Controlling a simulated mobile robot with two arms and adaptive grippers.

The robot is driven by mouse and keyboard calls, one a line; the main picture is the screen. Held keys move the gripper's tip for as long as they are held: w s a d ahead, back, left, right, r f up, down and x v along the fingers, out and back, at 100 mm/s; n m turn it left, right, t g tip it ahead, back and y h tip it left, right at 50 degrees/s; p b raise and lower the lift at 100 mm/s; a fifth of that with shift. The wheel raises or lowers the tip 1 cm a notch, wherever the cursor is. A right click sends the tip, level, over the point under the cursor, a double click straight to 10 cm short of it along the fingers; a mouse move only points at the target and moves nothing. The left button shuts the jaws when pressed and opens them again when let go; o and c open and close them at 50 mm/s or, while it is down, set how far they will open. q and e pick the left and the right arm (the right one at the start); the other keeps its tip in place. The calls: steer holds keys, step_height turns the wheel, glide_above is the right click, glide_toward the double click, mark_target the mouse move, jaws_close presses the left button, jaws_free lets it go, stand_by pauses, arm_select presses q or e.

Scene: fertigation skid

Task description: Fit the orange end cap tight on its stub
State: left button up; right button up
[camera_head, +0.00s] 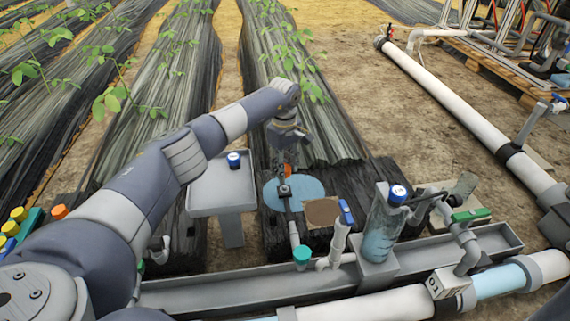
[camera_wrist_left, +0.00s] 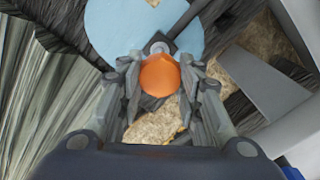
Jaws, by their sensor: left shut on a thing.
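My left gripper (camera_head: 288,160) points down over the pale blue disc in the head view. In the left wrist view its two fingers (camera_wrist_left: 160,84) are closed on the orange end cap (camera_wrist_left: 160,75), one on each side. A bit of the orange cap (camera_head: 287,170) shows below the fingers in the head view. A round grey stub end (camera_wrist_left: 158,47) on a dark square piece lies just beyond the cap in the wrist view. In the head view this end (camera_head: 285,190) is just below the cap. I cannot tell whether they touch. My right gripper is not in view.
A pale blue disc (camera_head: 309,187) lies under the stub. A grey tray stand (camera_head: 221,200) with a blue-capped item is to the left. A clear bottle (camera_head: 382,230), a blue-handled valve (camera_head: 346,212) and a teal cap (camera_head: 302,253) stand along the grey trough (camera_head: 230,287).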

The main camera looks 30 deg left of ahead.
mark_target(284, 186)
arm_select(q)
steer(key=n, duration=0.5)
steer(key=shift+f+p, duration=0.1)
steer(key=shift+p, duration=0.25)
steer(key=n, duration=0.3)
steer(key=shift+d+f+n, duration=0.1)
steer(key=shift+n, duration=0.3)
steer(key=n+p, duration=0.1)
steer(key=n, duration=0.2)
steer(key=shift+f+n, duration=0.1)
steer(key=shift+n, duration=0.3)
steer(key=n, duration=0.3)
steer(key=shift+f+n, duration=0.15)
steer(key=shift+n, duration=0.25)
steer(key=shift+f+b, duration=0.75)
steer(key=shift+f, duration=0.75)
steer(key=shift+f+b, duration=0.5)
steer(key=shift+f, duration=0.35)
steer(key=shift+f, duration=0.3)
